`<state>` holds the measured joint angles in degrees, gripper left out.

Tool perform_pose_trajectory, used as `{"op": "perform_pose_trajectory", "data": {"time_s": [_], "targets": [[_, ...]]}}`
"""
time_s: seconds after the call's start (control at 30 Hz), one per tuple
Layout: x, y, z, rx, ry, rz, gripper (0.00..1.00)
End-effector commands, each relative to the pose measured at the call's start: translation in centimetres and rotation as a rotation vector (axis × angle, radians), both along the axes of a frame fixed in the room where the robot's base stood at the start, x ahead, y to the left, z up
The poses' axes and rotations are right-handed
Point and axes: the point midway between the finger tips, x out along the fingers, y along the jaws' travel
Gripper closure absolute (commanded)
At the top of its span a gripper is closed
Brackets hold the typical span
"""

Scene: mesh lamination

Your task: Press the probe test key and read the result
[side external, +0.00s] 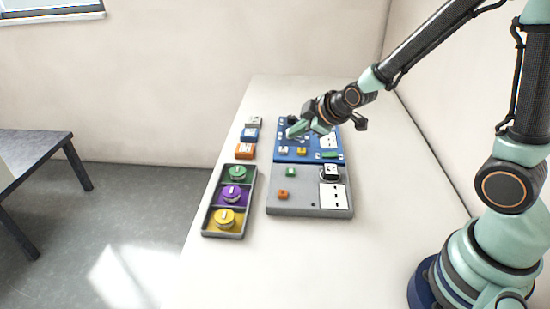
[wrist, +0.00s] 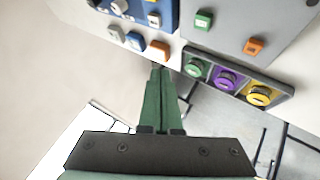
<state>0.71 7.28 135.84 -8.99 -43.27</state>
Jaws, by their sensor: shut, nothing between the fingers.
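A blue panel (side external: 312,154) with small white, yellow and green keys lies on the white table. A grey panel (side external: 300,206) adjoins its near side and carries a green key (side external: 290,172), an orange key (side external: 283,195) and a black-and-white knob (side external: 331,171). I cannot tell which key is the probe test key. My gripper (side external: 292,133) is shut and empty above the left part of the blue panel, hiding some of it. In the wrist view its closed fingertips (wrist: 158,70) show below the panels. I cannot tell whether they touch anything.
A dark tray (side external: 207,231) left of the grey panel holds green, purple and yellow round pieces. White (side external: 254,122), blue (side external: 250,134) and orange (side external: 244,151) blocks stand in a row left of the blue panel. The table right of the panels is clear.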

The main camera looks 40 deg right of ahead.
Motion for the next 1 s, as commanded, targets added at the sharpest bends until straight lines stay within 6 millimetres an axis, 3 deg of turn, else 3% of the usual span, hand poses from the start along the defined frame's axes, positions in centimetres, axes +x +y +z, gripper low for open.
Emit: {"op": "perform_pose_trajectory", "data": {"time_s": [0.33, 0.8, 1.0], "targets": [[0.0, 0.0, -0.9, 0.002, 0.004, -0.001, 1.00], [-0.1, 0.0, -6.7, 0.002, 0.006, -0.001, 1.00], [-0.1, 0.0, -8.3, 0.002, 0.004, -0.001, 1.00]]}}
